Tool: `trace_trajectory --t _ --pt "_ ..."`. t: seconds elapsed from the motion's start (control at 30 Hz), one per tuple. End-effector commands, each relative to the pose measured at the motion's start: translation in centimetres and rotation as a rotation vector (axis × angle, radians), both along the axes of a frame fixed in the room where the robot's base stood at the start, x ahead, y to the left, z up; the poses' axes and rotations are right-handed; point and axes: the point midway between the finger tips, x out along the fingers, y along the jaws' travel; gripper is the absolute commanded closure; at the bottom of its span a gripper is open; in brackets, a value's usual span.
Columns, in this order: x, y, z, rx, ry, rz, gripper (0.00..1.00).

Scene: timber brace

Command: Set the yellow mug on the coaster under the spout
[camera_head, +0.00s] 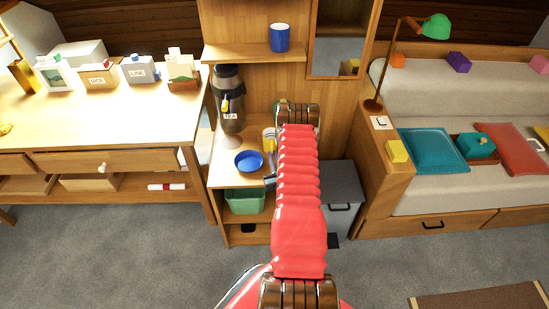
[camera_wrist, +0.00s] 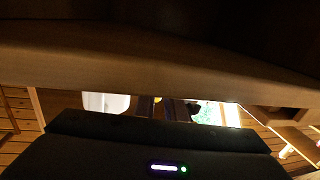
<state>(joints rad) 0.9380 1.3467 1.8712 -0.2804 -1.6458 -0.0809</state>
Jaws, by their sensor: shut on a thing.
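A yellow mug (camera_head: 268,139) shows partly beside my red arm, on the right of the counter below the shelf; the arm hides the rest of it. My gripper (camera_head: 270,165) is mostly hidden behind the arm; its dark end shows just below the mug, and it appears shut on the mug. The dark tea dispenser (camera_head: 229,98) stands to the left with a yellow spout (camera_head: 225,104). A round brownish disc (camera_head: 232,141) lies under it, possibly the coaster. The wrist view shows my dark gripper housing and not the mug.
A blue dish (camera_head: 249,160) lies on the counter left of my gripper. A green bin (camera_head: 244,200) sits below. A brown wooden edge (camera_wrist: 160,62) crosses the wrist view closely.

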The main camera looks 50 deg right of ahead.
Motion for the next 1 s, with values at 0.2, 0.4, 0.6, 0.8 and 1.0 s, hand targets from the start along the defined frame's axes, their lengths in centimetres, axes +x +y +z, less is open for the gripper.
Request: trace_trajectory --t 0.2,0.4,0.6,0.8,1.0 --pt "0.01 -0.07 -0.25 -0.003 -0.002 -0.001 1.0" --pt "0.0 -0.07 -0.41 -0.002 -0.001 -0.001 1.0" --pt "-0.03 -0.05 -0.45 -0.001 -0.001 -0.001 0.76" --pt "-0.04 -0.05 -0.45 -0.001 -0.001 -0.001 0.71" --pt "-0.05 -0.06 -0.28 -0.001 -0.001 -0.001 0.71"
